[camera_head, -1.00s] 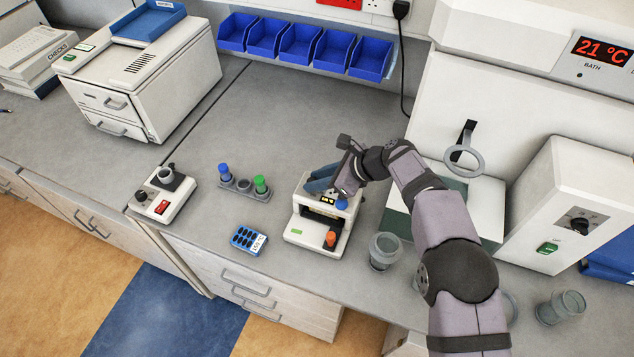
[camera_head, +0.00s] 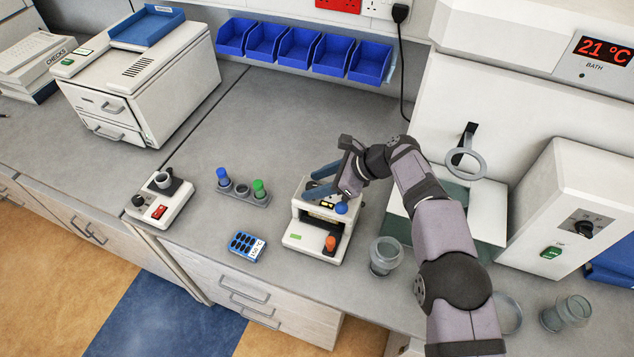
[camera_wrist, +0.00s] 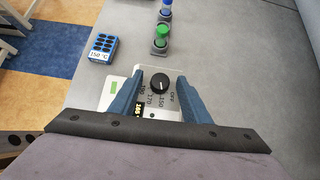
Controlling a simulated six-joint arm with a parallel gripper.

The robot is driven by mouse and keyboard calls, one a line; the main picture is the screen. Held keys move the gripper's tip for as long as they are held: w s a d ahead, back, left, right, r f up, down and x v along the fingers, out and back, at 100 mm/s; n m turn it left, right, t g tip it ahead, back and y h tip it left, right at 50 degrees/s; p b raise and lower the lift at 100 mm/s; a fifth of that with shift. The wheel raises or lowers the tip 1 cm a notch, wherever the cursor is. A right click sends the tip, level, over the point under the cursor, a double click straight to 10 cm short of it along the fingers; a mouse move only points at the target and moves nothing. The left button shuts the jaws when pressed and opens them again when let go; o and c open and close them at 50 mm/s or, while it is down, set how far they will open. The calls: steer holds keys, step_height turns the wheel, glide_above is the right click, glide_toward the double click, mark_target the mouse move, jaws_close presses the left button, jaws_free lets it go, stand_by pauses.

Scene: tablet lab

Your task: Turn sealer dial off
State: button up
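The sealer (camera_head: 300,236) is a white boxy device in the middle of the bench, with a blue knob and an orange knob on it. In the wrist view its black round dial (camera_wrist: 159,84) sits between my two fingers. Labels around the dial include 150, 170 and OFF. A short white mark shows on the dial; I cannot tell surely which label it points at. My gripper (camera_head: 323,180) is open above the sealer, its blue fingers apart. In the wrist view my gripper (camera_wrist: 158,95) has one finger on each side of the dial, with no clear contact. The fingers hide the dial in the head view.
A blue block marked 150 °C (camera_head: 243,246) lies left of the sealer. A rack with blue and green capped vials (camera_head: 246,194) stands behind it. A glass beaker (camera_head: 385,256) stands close on the right. The bench behind the sealer is clear.

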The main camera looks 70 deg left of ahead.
stand_by(0.3)
steer(key=shift+b+v, duration=1.75)
steer(key=shift+v, duration=1.95)
